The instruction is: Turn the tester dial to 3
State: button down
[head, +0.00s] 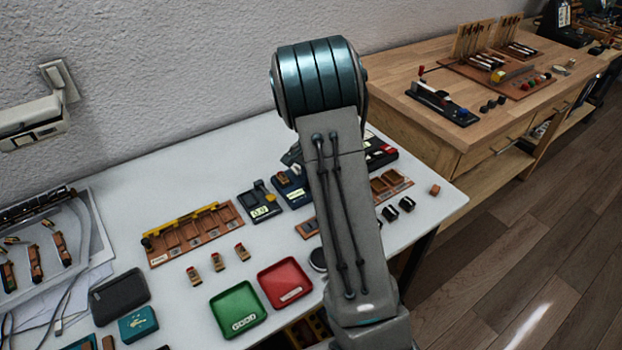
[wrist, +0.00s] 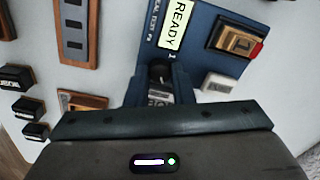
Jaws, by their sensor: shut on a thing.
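The blue tester (wrist: 205,72) fills the upper middle of the wrist view, with a pale display (wrist: 176,22) reading READY. Its dark dial (wrist: 158,72) sits just below the display, between the fingertips of my gripper (wrist: 160,86). The fingers are shut on the dial and hide much of it. A small "1" is printed to the right of the dial; I cannot tell which number the dial points to. In the head view my arm covers the gripper and part of the blue tester (head: 290,190).
Black blocks (wrist: 16,78) lie to the left. The head view shows a green tray (head: 238,310), a red tray (head: 284,283) and a wooden bench (head: 440,110).

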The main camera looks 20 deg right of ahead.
jog(key=shift+w, duration=0.1)
jog(key=c, duration=1.3)
grip_release()
jog(key=shift+o, duration=0.2)
notch_tip(320, 180, up, 14)
jog(key=shift+s+p, duration=0.2)
jog(key=shift+p, duration=0.1)
